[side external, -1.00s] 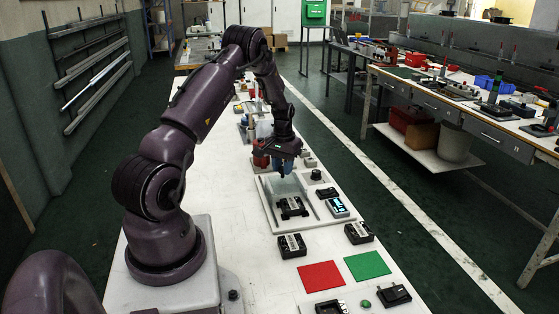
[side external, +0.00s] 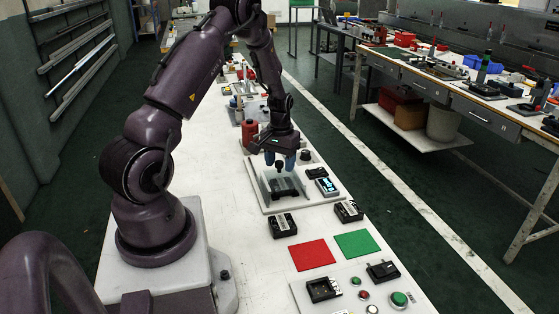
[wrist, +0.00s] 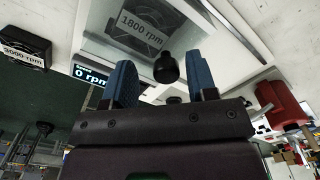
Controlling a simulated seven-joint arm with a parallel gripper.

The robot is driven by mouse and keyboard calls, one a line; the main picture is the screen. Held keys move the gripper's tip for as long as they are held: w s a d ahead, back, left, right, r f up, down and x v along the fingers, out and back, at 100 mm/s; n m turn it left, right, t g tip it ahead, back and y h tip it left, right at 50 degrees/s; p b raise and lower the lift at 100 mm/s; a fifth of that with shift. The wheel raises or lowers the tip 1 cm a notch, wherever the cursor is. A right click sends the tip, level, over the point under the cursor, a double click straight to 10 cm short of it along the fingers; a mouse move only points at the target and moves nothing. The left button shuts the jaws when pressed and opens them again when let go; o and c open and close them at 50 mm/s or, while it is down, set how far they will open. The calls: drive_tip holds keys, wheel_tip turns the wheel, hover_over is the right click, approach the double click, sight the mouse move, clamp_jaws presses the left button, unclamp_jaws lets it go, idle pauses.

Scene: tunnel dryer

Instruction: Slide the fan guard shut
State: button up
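The fan guard (wrist: 120,47) is a clear panel with a black knob. It lies over a black fan unit marked 1800 rpm (wrist: 149,24), which also shows in the side view (side external: 283,187) on a pale base plate (side external: 266,205). The knob (wrist: 166,68) stands between my gripper's two blue fingers and also shows in the side view (side external: 279,164). My gripper (side external: 280,160) points down, with its fingers apart on either side of the knob. Gaps show between knob and fingers in the wrist view. The guard's edges are hard to make out.
A display reading 0 rpm (wrist: 92,75) sits beside the guard. Loose black units (side external: 283,225) (side external: 348,211), a red mat (side external: 312,255) and a green mat (side external: 357,243) lie in front. Push buttons (side external: 398,299) are at the near end. A red container (side external: 249,132) stands behind.

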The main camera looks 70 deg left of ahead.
drive_tip(key=shift+a, duration=0.1)
wheel_tip(320, 180, up, 13)
idle(0.5)
drive_tip(key=s+d+r+m+t, duration=0.2)
drive_tip(key=d+r, duration=0.3)
drive_tip(key=d, duration=0.4)
drive_tip(key=s+d+r+m+t, duration=0.1)
drive_tip(key=s+d+r+m, duration=0.3)
drive_tip(key=d, duration=0.6)
drive_tip(key=s+d+r+m+t, duration=0.2)
drive_tip(key=d+r, duration=0.4)
drive_tip(key=d, duration=0.4)
drive_tip(key=shift+s+d+m+t, duration=0.3)
drive_tip(key=shift+s+m, duration=0.2)
drive_tip(key=shift+s, duration=0.5)
